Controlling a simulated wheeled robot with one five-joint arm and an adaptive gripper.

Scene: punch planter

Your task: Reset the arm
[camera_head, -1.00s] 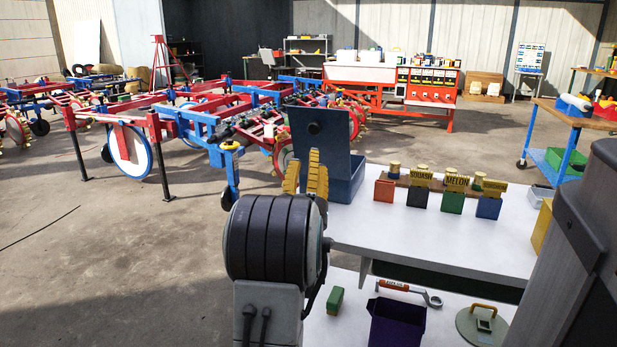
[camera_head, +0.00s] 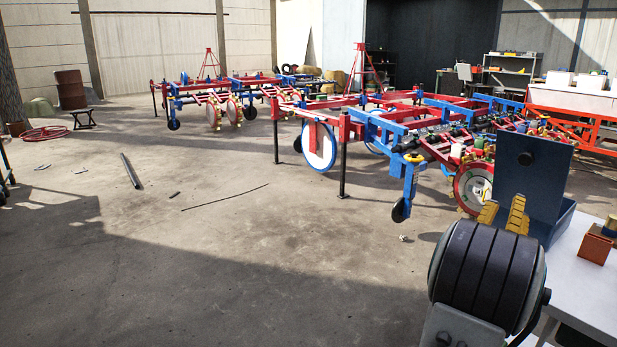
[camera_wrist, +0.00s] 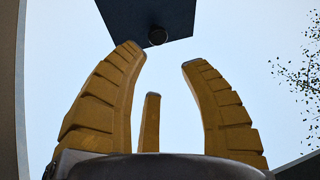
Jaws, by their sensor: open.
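My gripper (camera_head: 504,200) shows in the head view with its yellow ribbed fingers pointing up, in front of a dark blue box with a raised lid (camera_head: 535,160). In the wrist view, the fingers of my gripper (camera_wrist: 161,54) stand spread apart, with nothing between them. A third, shorter finger shows behind them. A dark blue panel (camera_wrist: 145,12) with a round black knob is beyond the fingertips. I cannot tell whether the fingers touch the box.
The white table (camera_head: 590,270) is at the lower right, mostly cut off, with an orange box (camera_head: 596,246) on it. A red and blue farm implement (camera_head: 400,130) stands behind. A dark bar (camera_head: 131,171) lies on the floor at left.

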